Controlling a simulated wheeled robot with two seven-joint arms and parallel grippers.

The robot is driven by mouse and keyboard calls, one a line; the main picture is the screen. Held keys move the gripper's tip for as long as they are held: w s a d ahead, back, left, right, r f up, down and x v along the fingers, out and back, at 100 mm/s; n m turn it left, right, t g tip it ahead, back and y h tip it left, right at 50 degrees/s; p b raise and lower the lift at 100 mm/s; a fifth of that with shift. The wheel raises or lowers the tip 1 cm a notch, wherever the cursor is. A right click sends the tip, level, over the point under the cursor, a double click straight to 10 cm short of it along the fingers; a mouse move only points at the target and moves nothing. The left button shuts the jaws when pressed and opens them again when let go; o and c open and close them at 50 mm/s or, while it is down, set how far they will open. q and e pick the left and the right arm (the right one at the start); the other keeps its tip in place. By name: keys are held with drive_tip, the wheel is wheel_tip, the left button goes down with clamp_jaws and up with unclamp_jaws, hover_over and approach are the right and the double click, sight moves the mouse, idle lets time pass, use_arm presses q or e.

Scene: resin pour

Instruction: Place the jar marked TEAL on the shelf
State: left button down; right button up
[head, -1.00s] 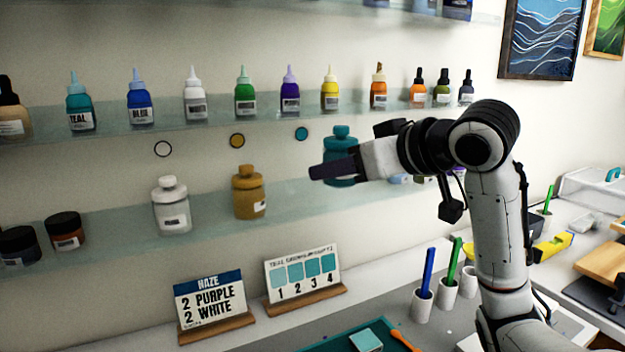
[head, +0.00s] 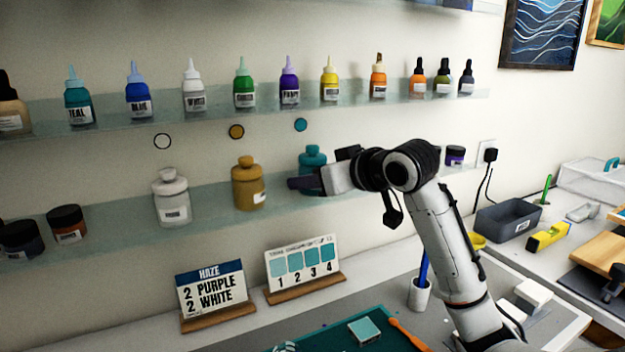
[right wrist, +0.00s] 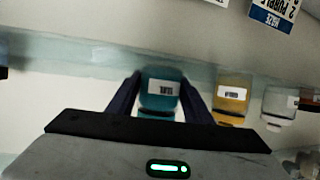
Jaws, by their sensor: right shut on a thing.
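The teal jar (head: 313,157) is at the lower glass shelf (head: 110,221), under the teal ring marker (head: 300,125) and to the right of the ochre jar (head: 248,185). My right gripper (head: 303,184) is shut around the jar's body and hides its lower part in the head view. In the right wrist view the teal jar (right wrist: 160,88) appears upside down between both fingers (right wrist: 160,78), its white label facing the camera. I cannot tell whether its base touches the shelf. My left gripper is not in view.
A clear-white jar (head: 171,200) stands left of the ochre jar, and dark jars (head: 66,223) stand further left. Dropper bottles (head: 244,88) line the shelf above. Two sign cards (head: 210,293) stand on the bench below, near a cup (head: 420,295) with a blue pen.

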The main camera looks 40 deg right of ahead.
drive_tip(key=shift+f, duration=0.1)
drive_tip(key=shift+f, duration=0.1)
drive_tip(key=o, duration=1.3)
drive_tip(key=shift+r, duration=0.3)
drive_tip(key=v, duration=1.1)
drive_tip(key=shift+s+b, duration=0.4)
drive_tip(key=shift+b, duration=0.05)
